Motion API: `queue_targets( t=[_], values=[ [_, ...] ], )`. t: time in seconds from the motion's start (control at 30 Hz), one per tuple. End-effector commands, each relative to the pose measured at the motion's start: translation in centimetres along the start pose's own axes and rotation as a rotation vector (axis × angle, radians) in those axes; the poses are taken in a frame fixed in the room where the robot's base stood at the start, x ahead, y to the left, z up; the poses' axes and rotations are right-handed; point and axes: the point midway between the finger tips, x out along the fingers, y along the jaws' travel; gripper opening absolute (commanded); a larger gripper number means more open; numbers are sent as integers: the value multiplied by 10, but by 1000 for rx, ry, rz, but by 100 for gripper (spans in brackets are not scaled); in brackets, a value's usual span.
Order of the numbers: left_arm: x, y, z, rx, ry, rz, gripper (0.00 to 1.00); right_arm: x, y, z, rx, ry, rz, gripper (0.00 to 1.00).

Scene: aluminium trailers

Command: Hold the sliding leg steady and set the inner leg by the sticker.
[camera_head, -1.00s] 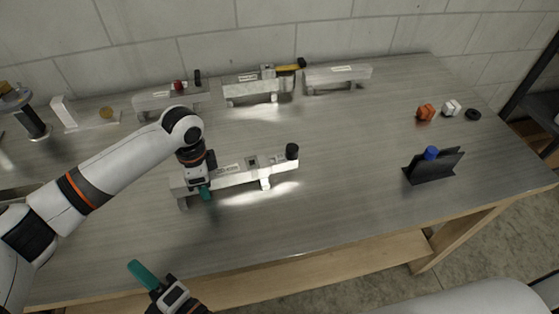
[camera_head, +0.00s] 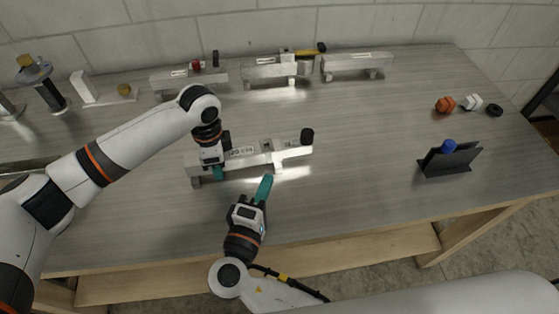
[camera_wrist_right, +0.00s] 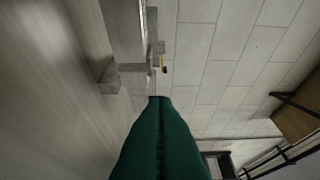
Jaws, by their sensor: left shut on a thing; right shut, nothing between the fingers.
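The sliding leg (camera_head: 243,161) is a pale metal beam on short feet in the middle of the bench, with a printed sticker (camera_head: 242,151) on top. Its right end, with a second light label, seems to be the inner leg (camera_head: 292,151), ending in a black knob (camera_head: 307,136). My left gripper (camera_head: 218,172) is shut on the beam's left part; its fingers hide the contact. My right gripper (camera_head: 266,180) is shut and empty, its teal fingers just in front of the beam's right half.
Several similar metal beams (camera_head: 355,64) stand along the back wall. A black holder with a blue-topped item (camera_head: 449,147) stands at the right. Orange, white and black small parts (camera_head: 445,104) lie behind it. The bench between the beam and the black holder is clear.

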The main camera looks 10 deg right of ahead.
Motion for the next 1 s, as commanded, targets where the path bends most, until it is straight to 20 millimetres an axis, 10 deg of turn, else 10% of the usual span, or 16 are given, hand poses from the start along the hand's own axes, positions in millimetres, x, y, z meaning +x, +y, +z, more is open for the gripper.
queue_targets(
  t=[0.5, 1.0],
  values=[
    [-1, 0, 0, 0, -2, 1, 3, 100, -1, -4, -2, -1, -6, 0],
    [-1, 0, 0, 1, -2, 1, 3, 122, -1, -28, 1, -2, -2, 0]
  ],
)
